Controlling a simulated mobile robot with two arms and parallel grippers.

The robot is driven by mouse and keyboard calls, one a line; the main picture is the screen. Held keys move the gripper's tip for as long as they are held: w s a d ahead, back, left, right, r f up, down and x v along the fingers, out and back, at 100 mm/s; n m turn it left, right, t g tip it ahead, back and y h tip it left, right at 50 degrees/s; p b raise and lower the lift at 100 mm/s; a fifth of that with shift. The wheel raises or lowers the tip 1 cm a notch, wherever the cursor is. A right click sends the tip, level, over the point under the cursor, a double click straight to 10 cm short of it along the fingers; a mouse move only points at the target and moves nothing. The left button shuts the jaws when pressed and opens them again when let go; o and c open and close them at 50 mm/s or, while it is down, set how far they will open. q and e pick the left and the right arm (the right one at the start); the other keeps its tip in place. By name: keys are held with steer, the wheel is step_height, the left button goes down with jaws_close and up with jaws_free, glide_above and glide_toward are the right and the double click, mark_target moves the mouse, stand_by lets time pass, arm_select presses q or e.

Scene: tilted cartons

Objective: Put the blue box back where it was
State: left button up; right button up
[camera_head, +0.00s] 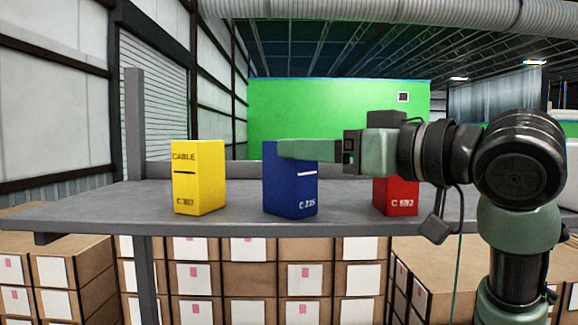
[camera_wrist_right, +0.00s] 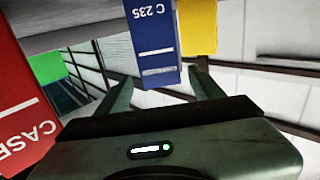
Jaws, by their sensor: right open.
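The blue box (camera_head: 290,195), marked C 235, stands upright on the grey shelf (camera_head: 345,212) between a yellow and a red box. My right gripper (camera_head: 296,150) reaches in from the right at the height of the box's top, and one green finger covers part of its upper front. In the right wrist view the blue box (camera_wrist_right: 153,40) lies between the two open fingers (camera_wrist_right: 163,90), one on each side. A gap shows at the finger on the right; contact at the other is unclear. My left gripper is not in view.
The yellow box (camera_head: 199,180) stands to the left on the shelf. The red box (camera_head: 400,198) stands to the right, partly hidden behind my right arm. Bare shelf lies between the boxes. Brown cartons (camera_head: 250,278) are stacked below.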

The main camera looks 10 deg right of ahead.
steer(key=b+v, duration=0.1)
steer(key=v, duration=0.3)
steer(key=shift+s, duration=0.2)
stand_by(0.3)
